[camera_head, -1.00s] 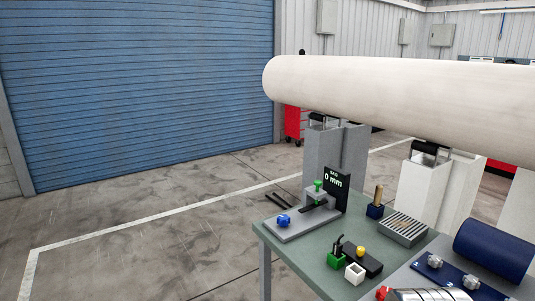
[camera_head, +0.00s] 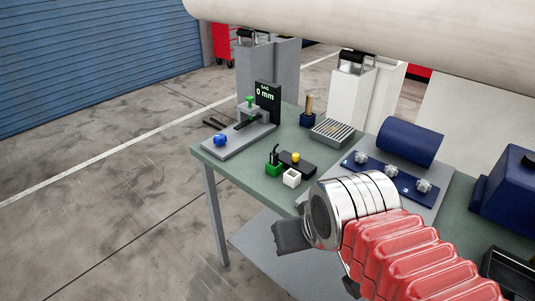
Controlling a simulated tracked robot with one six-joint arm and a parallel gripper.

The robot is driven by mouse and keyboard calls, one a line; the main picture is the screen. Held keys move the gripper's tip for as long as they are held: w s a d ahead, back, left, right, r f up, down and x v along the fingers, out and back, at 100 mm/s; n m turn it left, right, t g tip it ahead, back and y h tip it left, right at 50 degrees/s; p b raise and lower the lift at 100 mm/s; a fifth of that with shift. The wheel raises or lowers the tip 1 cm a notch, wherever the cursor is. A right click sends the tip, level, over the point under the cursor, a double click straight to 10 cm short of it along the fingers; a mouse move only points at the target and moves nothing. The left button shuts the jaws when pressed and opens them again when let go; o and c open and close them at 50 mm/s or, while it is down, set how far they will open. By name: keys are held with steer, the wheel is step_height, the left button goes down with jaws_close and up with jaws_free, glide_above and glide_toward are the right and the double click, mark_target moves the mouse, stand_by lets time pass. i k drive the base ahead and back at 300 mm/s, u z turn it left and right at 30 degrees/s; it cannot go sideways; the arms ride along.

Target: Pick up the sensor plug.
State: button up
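A small green block (camera_head: 273,169) with a black stem rising from it stands near the front edge of the green table; it looks like the sensor plug in a holder, but it is too small to be sure. A white open-topped block (camera_head: 291,178) stands just right of it. A black box with a yellow knob (camera_head: 296,158) is close behind. My gripper (camera_head: 285,236) is a dark grey shape in front of the table edge, below and apart from these things. Its fingers are hard to make out, and nothing is visibly held.
A gauge stand (camera_head: 240,139) with a blue knob is at the table's left end. A grey slotted block (camera_head: 332,132), a dark blue holder with a brown handle (camera_head: 308,114) and a blue roller (camera_head: 410,141) stand behind. A large pale cylinder (camera_head: 390,25) spans above.

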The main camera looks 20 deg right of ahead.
mark_target(273, 155)
steer(key=u, duration=1.2)
steer(key=i, duration=0.75)
steer(key=u, duration=0.7)
